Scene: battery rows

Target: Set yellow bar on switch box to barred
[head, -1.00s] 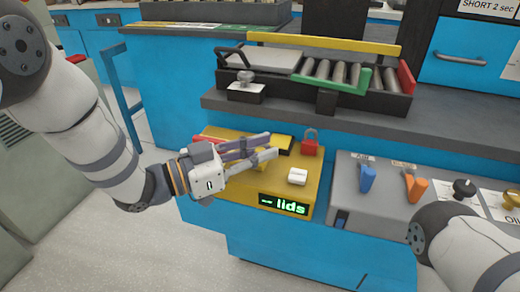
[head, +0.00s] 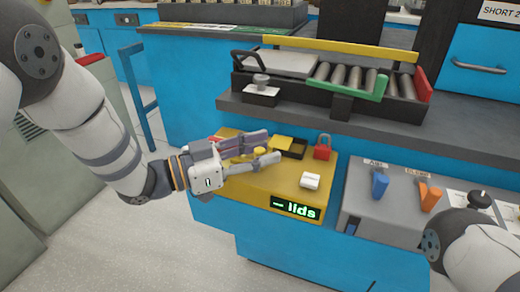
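A yellow box (head: 263,190) stands on the blue bench, with a green "lids" display (head: 296,209) on its front. On its top are a small yellow plate (head: 281,144), a dark recess (head: 295,149), a red padlock (head: 322,149) and a white block (head: 310,181). My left gripper (head: 270,146) is over the box's left part, its fingers apart. A yellow piece shows between and behind the fingers, which partly hide it; I cannot tell whether they touch it or whether it is the bar. Only my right arm shows at lower right; its gripper is out of view.
A grey box with a blue lever (head: 379,184) and an orange lever (head: 431,199) stands to the right. Behind, a dark shelf (head: 300,115) carries a roller tray (head: 347,78) with a long yellow rail (head: 340,48). Floor is clear at lower left.

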